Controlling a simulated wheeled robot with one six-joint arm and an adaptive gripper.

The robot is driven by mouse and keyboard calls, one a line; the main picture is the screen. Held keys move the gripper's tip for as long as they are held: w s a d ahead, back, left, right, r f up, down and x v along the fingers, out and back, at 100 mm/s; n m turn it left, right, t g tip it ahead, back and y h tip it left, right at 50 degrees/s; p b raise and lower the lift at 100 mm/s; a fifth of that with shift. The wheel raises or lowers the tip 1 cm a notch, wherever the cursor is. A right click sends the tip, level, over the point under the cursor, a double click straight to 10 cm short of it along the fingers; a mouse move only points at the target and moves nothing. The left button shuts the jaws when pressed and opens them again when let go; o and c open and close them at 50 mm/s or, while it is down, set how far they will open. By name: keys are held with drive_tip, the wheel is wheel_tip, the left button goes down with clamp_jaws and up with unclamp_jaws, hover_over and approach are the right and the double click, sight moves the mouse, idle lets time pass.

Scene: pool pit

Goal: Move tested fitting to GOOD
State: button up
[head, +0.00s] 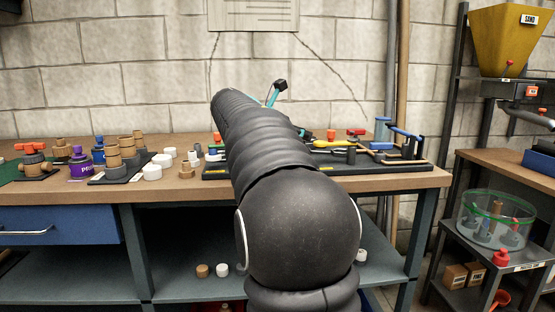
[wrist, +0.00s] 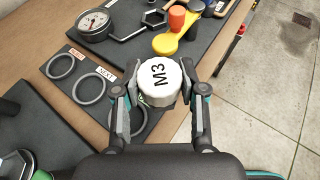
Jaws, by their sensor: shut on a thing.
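A white round fitting marked M3 (wrist: 160,84) is between the two fingers of my gripper (wrist: 161,98) in the wrist view. The gripper is shut on its sides. The fitting appears over the right end of a dark board with rings; whether it touches the board cannot be told. A third ring (wrist: 136,121) is partly hidden by my gripper. In the head view my arm hides the fitting.
In the wrist view a round gauge (wrist: 93,23), a yellow wrench (wrist: 177,38) and an orange-red cylinder (wrist: 177,17) lie behind the board. The bench edge and open floor (wrist: 270,90) are at right. Several fittings and white caps (head: 152,171) stand on the bench's left.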

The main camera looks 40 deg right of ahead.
drive_tip(key=w+f, duration=0.1)
drive_tip(key=w, duration=0.1)
drive_tip(key=w+f, duration=0.1)
drive_tip(key=w, duration=0.1)
drive_tip(key=w+a+f, duration=0.1)
drive_tip(key=shift+w+f, duration=0.3)
drive_tip(key=shift+w, duration=0.1)
drive_tip(key=shift+f+b, duration=0.35)
drive_tip(key=shift+f, duration=1.7)
drive_tip(key=shift+f, duration=0.1)
drive_tip(key=o, duration=1.2)
drive_tip(key=shift+c, duration=0.2)
drive_tip(key=shift+a+r, duration=0.2)
drive_tip(key=shift+a, duration=0.1)
drive_tip(key=v, duration=1.1)
drive_tip(key=shift+w+a, duration=0.1)
drive_tip(key=shift+a, duration=0.15)
